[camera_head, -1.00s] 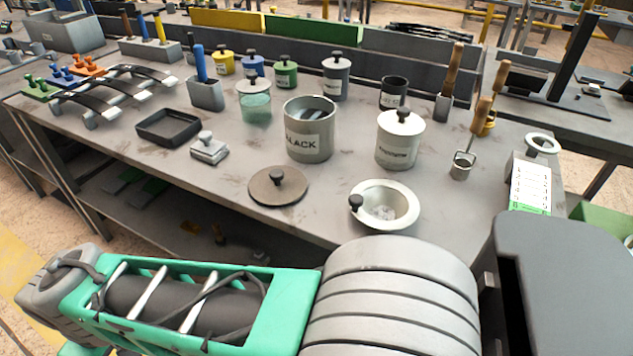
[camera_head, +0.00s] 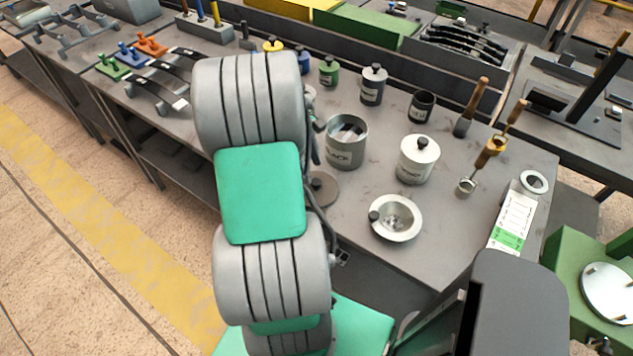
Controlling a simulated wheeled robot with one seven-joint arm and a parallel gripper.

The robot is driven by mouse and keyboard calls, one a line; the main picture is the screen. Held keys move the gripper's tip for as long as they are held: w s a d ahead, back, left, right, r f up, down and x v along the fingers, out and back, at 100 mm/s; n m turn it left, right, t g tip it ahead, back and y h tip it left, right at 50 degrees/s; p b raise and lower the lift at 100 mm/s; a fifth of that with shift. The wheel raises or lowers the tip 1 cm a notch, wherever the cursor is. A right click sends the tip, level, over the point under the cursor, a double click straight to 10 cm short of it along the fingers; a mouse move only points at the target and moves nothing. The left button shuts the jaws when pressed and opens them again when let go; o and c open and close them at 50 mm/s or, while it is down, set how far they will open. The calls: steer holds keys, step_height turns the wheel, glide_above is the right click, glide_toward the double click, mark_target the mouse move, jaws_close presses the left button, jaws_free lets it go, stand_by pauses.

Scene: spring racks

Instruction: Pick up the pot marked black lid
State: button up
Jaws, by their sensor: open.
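The pot marked black (camera_head: 346,149) is a grey, open-topped can with a partly visible label, standing on the bench just right of my arm. Its flat grey-brown lid (camera_head: 326,190) lies on the bench in front of it, to its lower left. My gripper cannot be made out; the grey ribbed joints and green link of my arm fill the middle of the view.
Right of the pot stand a white lidded pot (camera_head: 418,160) and a shallow pale dish (camera_head: 396,218). Lidded pots, including a green one (camera_head: 329,72) and a grey one (camera_head: 373,86), stand behind. Upright tools (camera_head: 470,108) and a label card (camera_head: 512,221) are at the right.

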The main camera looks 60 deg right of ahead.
mark_target(316, 181)
steer(key=x, duration=0.4)
steer(key=shift+s+a+f+p, duration=0.15)
steer(key=shift+f+p, duration=0.15)
steer(key=shift+p, duration=0.1)
jaws_close()
